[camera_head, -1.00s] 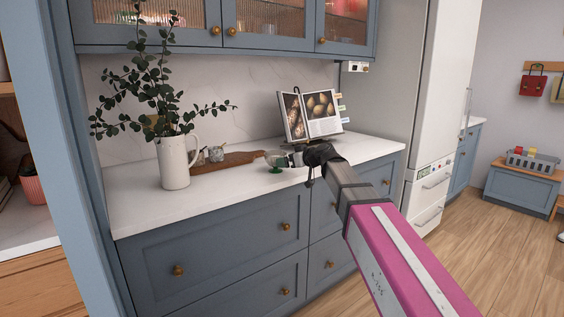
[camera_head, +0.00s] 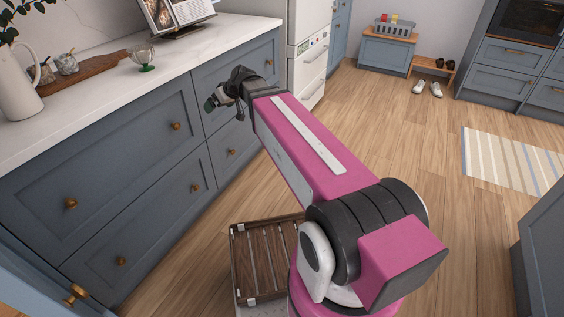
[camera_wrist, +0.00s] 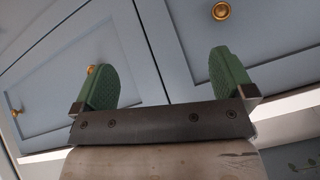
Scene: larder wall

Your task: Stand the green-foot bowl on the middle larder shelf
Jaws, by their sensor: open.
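The green-foot bowl (camera_head: 142,57), a small clear cup on a green foot, stands upright on the white counter near its front edge. My gripper (camera_head: 214,98) is in front of the drawer fronts, to the right of the bowl and apart from it. In the wrist view my gripper (camera_wrist: 166,80) shows two green finger pads spread wide with nothing between them. The bowl does not show in the wrist view. The middle larder shelf is not in view now.
A white jug (camera_head: 16,85), small jars on a wooden board (camera_head: 95,72) and a book stand (camera_head: 180,28) share the counter (camera_head: 110,105). Blue drawers (camera_head: 120,190) with brass knobs face my arm. A wooden crate (camera_head: 262,262) is low beside my base.

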